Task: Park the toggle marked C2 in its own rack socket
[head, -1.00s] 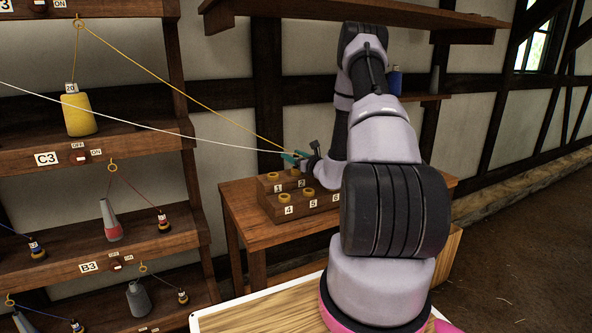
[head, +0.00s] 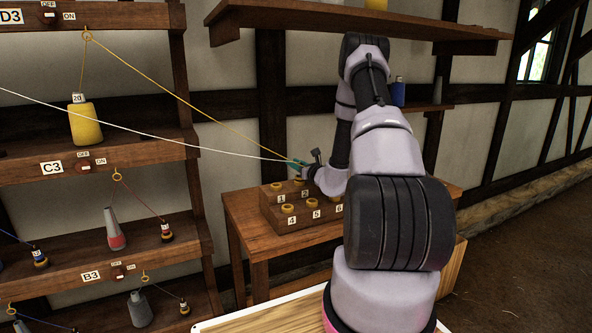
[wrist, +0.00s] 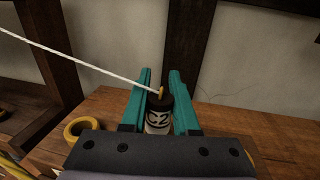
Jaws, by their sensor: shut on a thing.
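My gripper (head: 298,163) is above the back of the wooden rack (head: 268,212) in the head view. In the wrist view my gripper's teal fingers (wrist: 160,88) are shut on a dark toggle (wrist: 157,104) with a white label. The label's mark is tilted and partly hidden; it looks like C2. A white cord (wrist: 70,65) runs from the toggle's top to the upper left. The rack has yellow ring sockets with number plates; 1, 2, 4, 5 and 6 show. One yellow ring (wrist: 82,128) is left of the fingers in the wrist view. My arm hides the rack's right side.
The rack stands on a wooden table (head: 245,222) against the wall. A tall shelf unit (head: 150,153) with bobbins and toggles is at left. A yellow cord (head: 190,103) stretches from it towards my gripper. A wall shelf (head: 330,22) hangs above.

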